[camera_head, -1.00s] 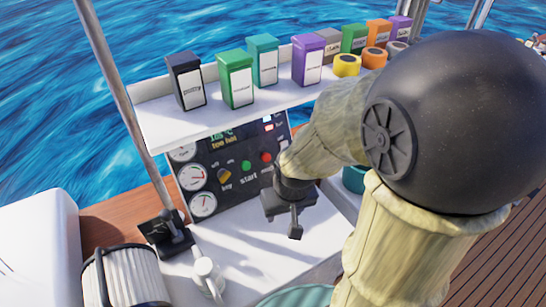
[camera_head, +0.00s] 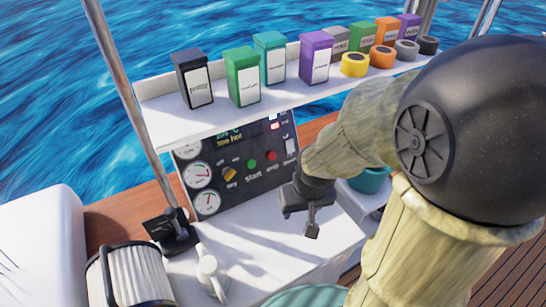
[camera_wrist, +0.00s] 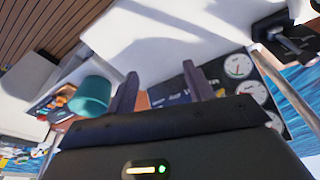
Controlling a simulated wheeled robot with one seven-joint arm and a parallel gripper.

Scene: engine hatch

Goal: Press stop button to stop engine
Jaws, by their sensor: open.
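The control panel (camera_head: 236,172) stands under the white shelf in the head view. On it, the red stop button (camera_head: 270,156) sits right of the green start button (camera_head: 252,164) and the yellow key switch (camera_head: 229,173). My gripper (camera_head: 312,226) is in front and to the lower right of the red button, apart from the panel. In the wrist view my gripper (camera_wrist: 160,88) has its two fingers spread and nothing between them. Part of the panel shows beyond the fingers with its gauges (camera_wrist: 238,66), but I cannot make out the red button there.
The white shelf (camera_head: 200,127) above the panel holds several coloured boxes and tape rolls. A lever (camera_head: 174,232) and a white handle (camera_head: 209,270) stand at lower left. A teal pot (camera_wrist: 90,96) is beside the panel. The white counter (camera_head: 265,245) below my gripper is mostly clear.

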